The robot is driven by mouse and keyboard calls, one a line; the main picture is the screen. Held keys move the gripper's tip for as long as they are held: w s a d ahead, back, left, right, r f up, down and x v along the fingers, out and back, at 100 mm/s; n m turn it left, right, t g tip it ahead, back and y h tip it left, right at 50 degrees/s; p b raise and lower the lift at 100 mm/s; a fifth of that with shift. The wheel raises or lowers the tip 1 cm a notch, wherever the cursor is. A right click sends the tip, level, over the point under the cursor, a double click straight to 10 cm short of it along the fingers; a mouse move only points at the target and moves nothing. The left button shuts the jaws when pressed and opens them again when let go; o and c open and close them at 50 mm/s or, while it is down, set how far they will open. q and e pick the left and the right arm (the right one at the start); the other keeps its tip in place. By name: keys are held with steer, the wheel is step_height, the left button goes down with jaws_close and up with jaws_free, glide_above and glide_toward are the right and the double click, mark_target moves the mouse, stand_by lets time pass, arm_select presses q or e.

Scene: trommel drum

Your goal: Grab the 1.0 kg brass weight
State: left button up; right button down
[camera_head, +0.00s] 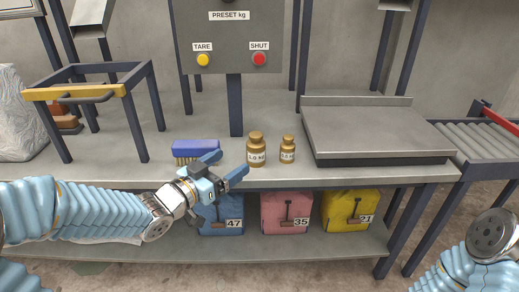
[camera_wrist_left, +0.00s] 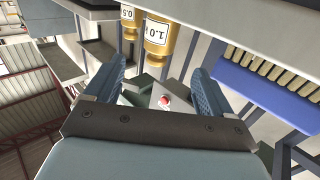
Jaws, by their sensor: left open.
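The 1.0 kg brass weight (camera_head: 256,146) stands upright near the front edge of the grey bench, its white label facing me. It also shows in the left wrist view (camera_wrist_left: 159,38), upper middle, just beyond the fingers. A smaller brass weight (camera_head: 287,148) stands right of it; its label reads 0.5 in the left wrist view (camera_wrist_left: 130,18). My left gripper (camera_head: 228,164) is open and empty, at the bench's front edge, just left of the 1.0 kg weight and apart from it. My right gripper is out of view.
A blue brush (camera_head: 195,148) lies left of the weights, close behind my left gripper. A scale platform (camera_head: 365,130) stands to the right. The control panel post (camera_head: 235,105) rises behind. Blue, pink (camera_head: 286,212) and yellow bags sit on the lower shelf.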

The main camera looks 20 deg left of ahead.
mark_target(249, 149)
arm_select(q)
steer(key=x, duration=1.1)
steer(key=shift+d+f, duration=0.1)
steer(key=shift+s, duration=0.1)
steer(key=shift+c, duration=0.4)
jaws_close()
